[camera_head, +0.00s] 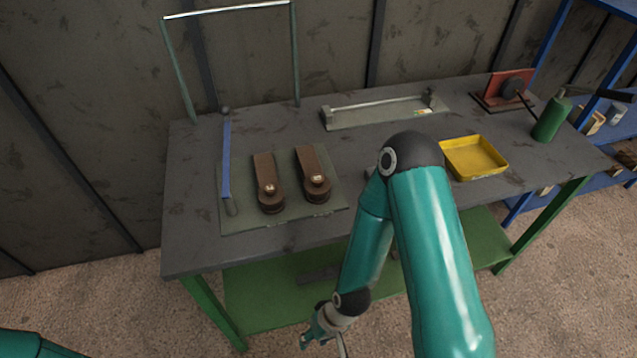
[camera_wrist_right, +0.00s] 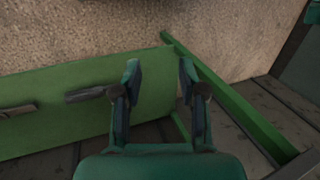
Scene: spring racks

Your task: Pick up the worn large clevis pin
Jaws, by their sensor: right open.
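Two brown clevis-like brackets, a left one (camera_head: 264,168) and a right one (camera_head: 310,160), lie on a grey-green plate (camera_head: 240,217) on the bench. Each has a round end with a small shiny pin head (camera_head: 268,187) in it. I cannot tell which pin is the worn large one. My right gripper (camera_head: 328,341) is low in front of the bench, well away from the brackets, partly cut off by the frame's bottom edge. In the right wrist view its two fingers (camera_wrist_right: 160,82) are apart with nothing between them. My left gripper is out of view.
Dark bars (camera_wrist_right: 88,95) lie on the green lower shelf (camera_wrist_right: 60,128), one partly behind a finger. My right arm crosses the bench front.

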